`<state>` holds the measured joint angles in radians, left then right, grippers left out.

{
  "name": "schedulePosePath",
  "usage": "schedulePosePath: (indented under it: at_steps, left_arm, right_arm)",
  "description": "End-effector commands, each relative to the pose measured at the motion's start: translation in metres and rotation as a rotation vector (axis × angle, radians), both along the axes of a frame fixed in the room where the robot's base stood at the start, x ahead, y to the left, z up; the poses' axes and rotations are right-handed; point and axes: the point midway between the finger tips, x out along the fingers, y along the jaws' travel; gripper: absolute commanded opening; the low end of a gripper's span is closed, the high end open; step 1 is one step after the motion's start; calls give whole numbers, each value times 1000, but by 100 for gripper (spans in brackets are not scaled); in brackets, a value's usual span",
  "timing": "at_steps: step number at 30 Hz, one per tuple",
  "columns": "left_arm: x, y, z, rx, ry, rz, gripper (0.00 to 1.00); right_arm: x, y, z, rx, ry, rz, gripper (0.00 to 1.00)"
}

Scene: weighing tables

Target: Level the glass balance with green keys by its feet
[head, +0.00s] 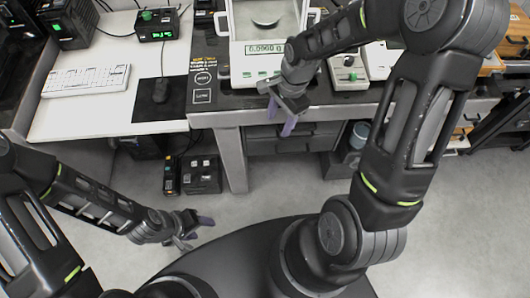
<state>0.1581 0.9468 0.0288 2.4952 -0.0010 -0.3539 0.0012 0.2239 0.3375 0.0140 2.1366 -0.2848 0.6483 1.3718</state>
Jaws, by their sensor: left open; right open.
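The glass balance (250,48) stands at the back of the dark-topped table, with a clear-walled chamber, a round pan and a pale front panel. Its lit display (266,48) seems to read 0.0000, and green keys show faintly below it. Its feet and any level bubble cannot be made out. My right gripper (281,117) is open and empty, at the table's front edge just below and right of the balance. The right arm covers part of the balance's right side. My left gripper (196,231) is open and empty, low over the floor near my base.
A pale device with a green knob (348,74) stands right of the balance. Black boxes (200,174) sit on the floor.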

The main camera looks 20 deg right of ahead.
Motion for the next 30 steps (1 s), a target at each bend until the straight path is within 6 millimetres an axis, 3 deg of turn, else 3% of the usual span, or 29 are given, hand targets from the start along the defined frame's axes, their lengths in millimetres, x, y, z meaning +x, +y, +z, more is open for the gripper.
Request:
schedulePosePath:
  at_steps: [9,15,30]
  left_arm:
    - [0,0,0,0,0,0,52]
    - [0,0,0,0,0,0,52]
    - [0,0,0,0,0,0,52]
  right_arm:
    - [-20,37,-56,72,-45,220,52]
    - [-32,53,-80,101,-75,323,52]
    - [-38,60,-90,112,-93,372,52]
